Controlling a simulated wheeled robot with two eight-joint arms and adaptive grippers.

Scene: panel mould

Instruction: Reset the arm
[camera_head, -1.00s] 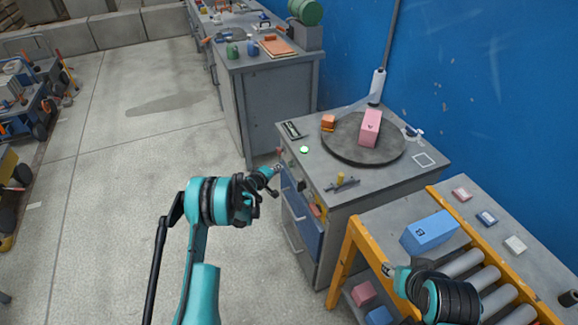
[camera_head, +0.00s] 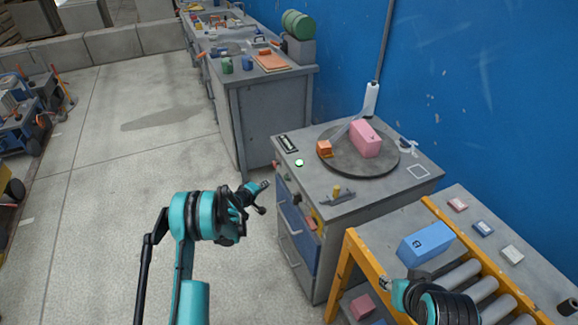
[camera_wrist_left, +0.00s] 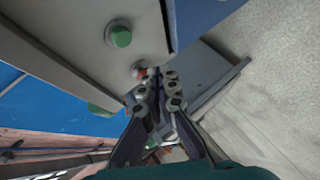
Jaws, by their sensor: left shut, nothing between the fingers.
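My left arm comes in from the lower left in the head view. Its gripper (camera_head: 262,186) is shut and empty, just left of the grey cabinet (camera_head: 300,262) near its front upper corner. In the left wrist view the closed fingers (camera_wrist_left: 158,84) are close together, near a small reddish button (camera_wrist_left: 140,70) on the panel. A green button (camera_wrist_left: 121,37) lies above them. My right gripper (camera_head: 385,284) is small beside the orange conveyor frame; its finger opening is unclear.
On the cabinet top, a dark turntable (camera_head: 343,165) carries a pink box (camera_head: 366,140) and an orange block (camera_head: 324,149). A lit green button (camera_head: 299,163) sits near the cabinet's left edge. A blue box (camera_head: 428,245) is on the conveyor.

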